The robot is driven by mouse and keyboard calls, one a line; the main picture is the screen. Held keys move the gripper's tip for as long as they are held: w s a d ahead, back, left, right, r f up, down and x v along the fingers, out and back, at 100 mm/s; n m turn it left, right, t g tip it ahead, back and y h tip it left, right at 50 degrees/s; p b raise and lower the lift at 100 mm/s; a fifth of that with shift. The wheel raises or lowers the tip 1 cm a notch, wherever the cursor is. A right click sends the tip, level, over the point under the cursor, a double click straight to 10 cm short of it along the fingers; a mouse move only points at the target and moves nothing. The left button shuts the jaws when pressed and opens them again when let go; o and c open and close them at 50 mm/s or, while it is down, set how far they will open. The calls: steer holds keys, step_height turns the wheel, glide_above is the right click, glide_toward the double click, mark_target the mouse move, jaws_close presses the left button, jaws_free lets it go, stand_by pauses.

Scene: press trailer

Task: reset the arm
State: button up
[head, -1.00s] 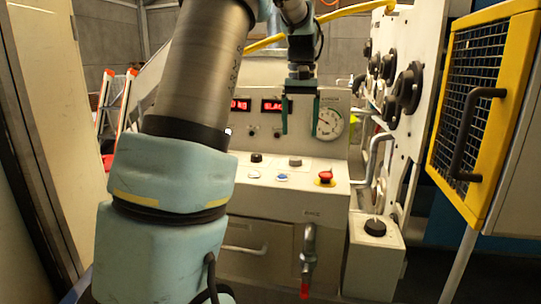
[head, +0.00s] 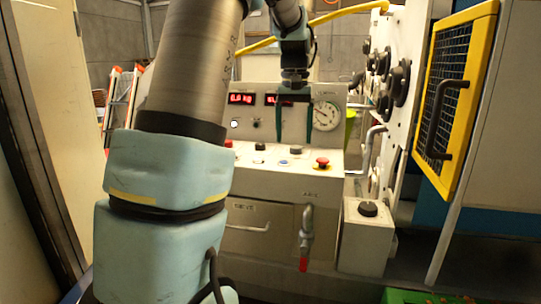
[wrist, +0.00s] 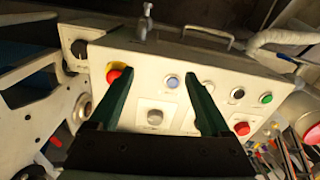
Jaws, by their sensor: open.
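My gripper (head: 294,125) hangs from my arm in front of the upright face of the control panel (head: 335,165) in the head view. Its two green fingers point down, apart, with nothing between them. In the wrist view the open fingers (wrist: 160,85) spread over the panel's button face (wrist: 185,60). A red emergency button (wrist: 115,72) shows beside one finger. A blue button (wrist: 172,81) and a grey knob (wrist: 154,117) lie in the gap between the fingers. My arm's large links hide the left part of the panel in the head view.
A dial gauge (head: 326,116) and red displays (head: 240,99) are on the panel. A white plate with black knobs (head: 400,85) and a yellow-framed mesh guard (head: 455,95) stand to the right. A red-handled valve (head: 306,238) hangs below. A green object (head: 405,297) lies at bottom right.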

steer(key=s+a+f, duration=0.6)
steer(key=s+f, duration=0.1)
steer(key=s, duration=0.2)
steer(key=s+a+f+t, duration=0.1)
steer(key=s+a+f, duration=0.5)
steer(key=s+f, duration=0.2)
steer(key=shift+s+a+f+n, duration=0.15)
steer(key=shift+s+a+n, duration=0.15)
steer(key=shift+s+a, duration=0.15)
steer(key=m+h+b, duration=0.3)
steer(key=m, duration=0.7)
glide_toward(296, 147)
steer(key=s+a+f, duration=0.2)
steer(key=s, duration=0.1)
steer(key=s+a+f, duration=0.1)
steer(key=s+a, duration=0.1)
steer(key=shift+f, duration=0.1)
steer(key=w+d+r+m+h, duration=0.1)
steer(key=w+d+r+m, duration=0.1)
steer(key=w+r+m, duration=0.25)
steer(key=x, duration=0.5)
steer(key=p+x, duration=0.1)
steer(key=x, duration=0.4)
steer(key=shift+w+d+f, duration=0.15)
steer(key=shift+w+d, duration=0.1)
steer(key=shift+d, duration=0.05)
